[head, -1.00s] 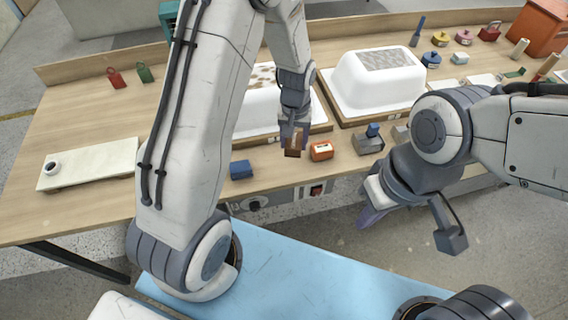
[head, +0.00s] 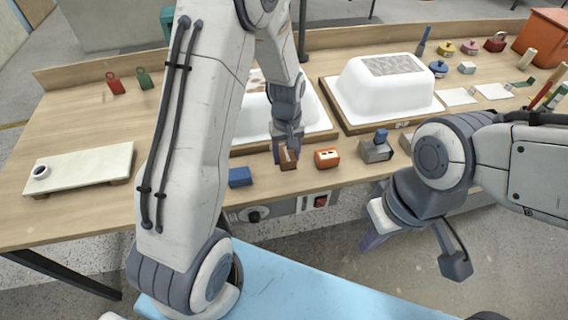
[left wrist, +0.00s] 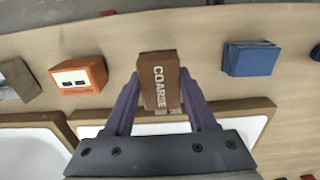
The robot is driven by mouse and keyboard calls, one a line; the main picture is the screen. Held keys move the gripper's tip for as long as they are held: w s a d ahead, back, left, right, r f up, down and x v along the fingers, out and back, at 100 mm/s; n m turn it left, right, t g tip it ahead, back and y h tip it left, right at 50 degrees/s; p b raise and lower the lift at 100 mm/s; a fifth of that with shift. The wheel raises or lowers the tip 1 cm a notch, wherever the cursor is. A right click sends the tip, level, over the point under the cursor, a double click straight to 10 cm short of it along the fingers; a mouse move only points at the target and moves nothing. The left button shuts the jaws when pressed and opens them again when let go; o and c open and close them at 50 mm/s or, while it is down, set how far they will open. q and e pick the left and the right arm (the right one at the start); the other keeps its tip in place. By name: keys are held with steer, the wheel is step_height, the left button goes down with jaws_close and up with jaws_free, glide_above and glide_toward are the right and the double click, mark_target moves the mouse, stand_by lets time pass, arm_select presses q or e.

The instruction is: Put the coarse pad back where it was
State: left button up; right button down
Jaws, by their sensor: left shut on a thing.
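The coarse pad is a brown block lettered "COARSE" (left wrist: 160,80), also in the head view (head: 288,160). My left gripper (head: 286,149) is shut on it; its two purple fingers press its sides in the left wrist view (left wrist: 161,103). The pad is at the table's front strip, between a blue block (head: 240,177) and an orange block (head: 327,158). I cannot tell whether it touches the table. My right gripper (head: 373,232) hangs in front of the table edge, and its finger opening is not clear.
Two white tub shells stand behind on wooden bases, one partly hidden by my left arm, the other at right (head: 385,88). A grey block (head: 375,151) sits right of the orange one. A pale board (head: 85,165) lies at left. The table (head: 95,215) is clear at front left.

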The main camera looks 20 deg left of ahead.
mark_target(284, 165)
arm_select(q)
steer(key=shift+s+a+f, duration=0.15)
steer(key=shift+a+f, duration=0.05)
steer(key=shift+a, duration=0.1)
steer(key=shift+f, duration=2.05)
steer(key=shift+f, duration=0.1)
steer(key=o, duration=1.3)
